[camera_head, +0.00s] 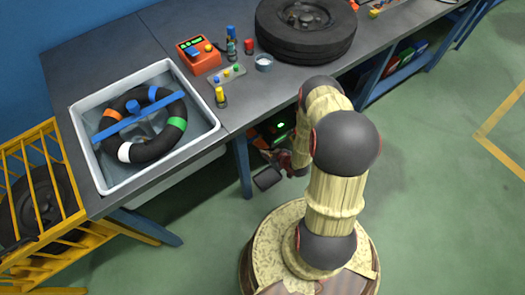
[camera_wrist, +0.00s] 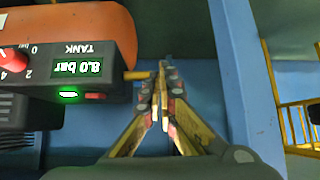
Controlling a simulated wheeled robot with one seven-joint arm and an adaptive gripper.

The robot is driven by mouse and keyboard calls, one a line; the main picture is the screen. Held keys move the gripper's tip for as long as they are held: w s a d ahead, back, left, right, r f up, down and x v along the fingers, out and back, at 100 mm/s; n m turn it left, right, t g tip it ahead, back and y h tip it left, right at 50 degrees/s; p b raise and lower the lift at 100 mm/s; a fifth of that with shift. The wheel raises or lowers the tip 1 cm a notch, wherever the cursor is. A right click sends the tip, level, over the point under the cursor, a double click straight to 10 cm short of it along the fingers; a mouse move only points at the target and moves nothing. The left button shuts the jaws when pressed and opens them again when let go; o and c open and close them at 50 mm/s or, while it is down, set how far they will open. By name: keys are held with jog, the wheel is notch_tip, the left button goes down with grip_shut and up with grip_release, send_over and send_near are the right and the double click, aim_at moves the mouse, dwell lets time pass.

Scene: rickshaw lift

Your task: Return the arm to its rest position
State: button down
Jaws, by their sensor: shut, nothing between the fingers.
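My arm rises from its round base at the bottom of the head view and bends over at the elbow. Its far end hangs low at the front edge of the workbench (camera_head: 85,60). My gripper (camera_wrist: 163,82) shows clearly in the wrist view, with its fingers together and nothing between them. In the head view its fingertips are small and dark and hard to make out. The gripper points under the bench, beside an orange tank (camera_wrist: 90,25) with a dark control panel (camera_wrist: 60,72) reading 8.0 bar. The fingertips appear close to a brass stub on the panel's side; contact cannot be told.
A blue bench leg (camera_wrist: 232,75) stands right of the fingers in the wrist view. On the bench are a grey tub (camera_head: 207,140) with a striped ring, an orange box (camera_head: 199,56) and a large tire (camera_head: 306,28). A yellow rack (camera_head: 65,228) stands left. Green floor right is open.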

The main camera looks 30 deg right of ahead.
jog(key=p+v, duration=0.1)
jog(key=v, duration=0.4)
jog(key=shift+a, duration=0.15)
